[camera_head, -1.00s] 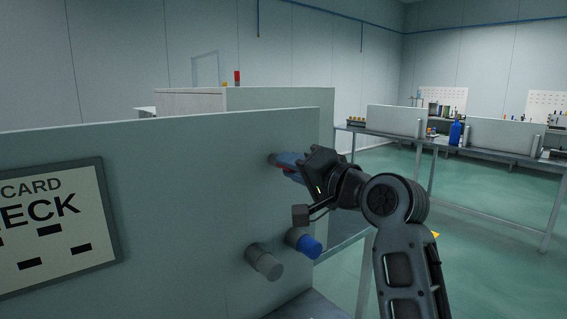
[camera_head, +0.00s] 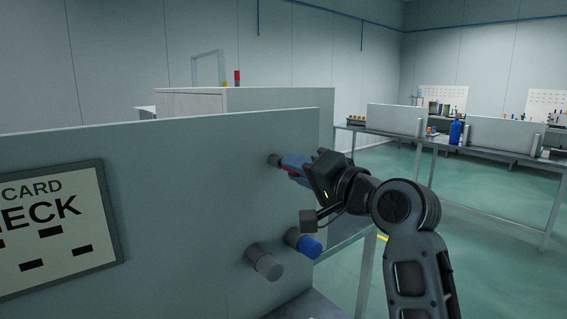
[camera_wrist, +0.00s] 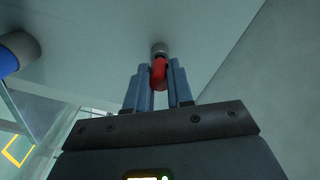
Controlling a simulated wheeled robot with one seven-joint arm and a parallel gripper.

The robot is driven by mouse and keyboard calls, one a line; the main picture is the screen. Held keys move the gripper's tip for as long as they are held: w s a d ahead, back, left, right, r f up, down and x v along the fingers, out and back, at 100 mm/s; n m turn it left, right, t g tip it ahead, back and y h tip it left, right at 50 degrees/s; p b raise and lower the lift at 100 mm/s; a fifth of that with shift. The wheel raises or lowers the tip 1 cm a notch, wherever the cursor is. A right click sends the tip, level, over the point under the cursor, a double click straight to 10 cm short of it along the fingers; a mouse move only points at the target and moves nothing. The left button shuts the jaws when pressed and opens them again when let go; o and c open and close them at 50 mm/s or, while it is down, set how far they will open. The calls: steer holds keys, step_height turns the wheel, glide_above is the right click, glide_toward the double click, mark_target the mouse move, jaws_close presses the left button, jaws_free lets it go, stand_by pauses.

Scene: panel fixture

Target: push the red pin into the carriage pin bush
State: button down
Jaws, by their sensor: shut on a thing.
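The red pin (camera_wrist: 159,73) is between the two blue-grey fingers of my gripper (camera_wrist: 159,68) in the wrist view. My gripper is shut on it. The pin's far end points at the grey round carriage pin bush (camera_wrist: 160,48) on the panel and overlaps its edge in the picture. I cannot tell whether the tip is inside it. In the head view, the bush (camera_head: 273,160) shows just left of my gripper's fingertips (camera_head: 287,163), and a strip of red pin (camera_head: 294,171) shows beside the fingers.
The pale green panel (camera_head: 190,190) carries a grey knob (camera_head: 264,262) and a blue-ended knob (camera_head: 304,243) below my gripper. A card board (camera_head: 50,225) is on its left. Benches (camera_head: 480,150) stand at the back right. Open floor lies on the right.

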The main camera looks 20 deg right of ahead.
steer(key=shift+p+v, duration=0.4)
steer(key=shift+v, duration=0.85)
stand_by(0.5)
steer(key=p+v, duration=0.1)
steer(key=v, duration=0.4)
stand_by(0.4)
steer(key=c, duration=1.6)
jaws_free()
jaws_close()
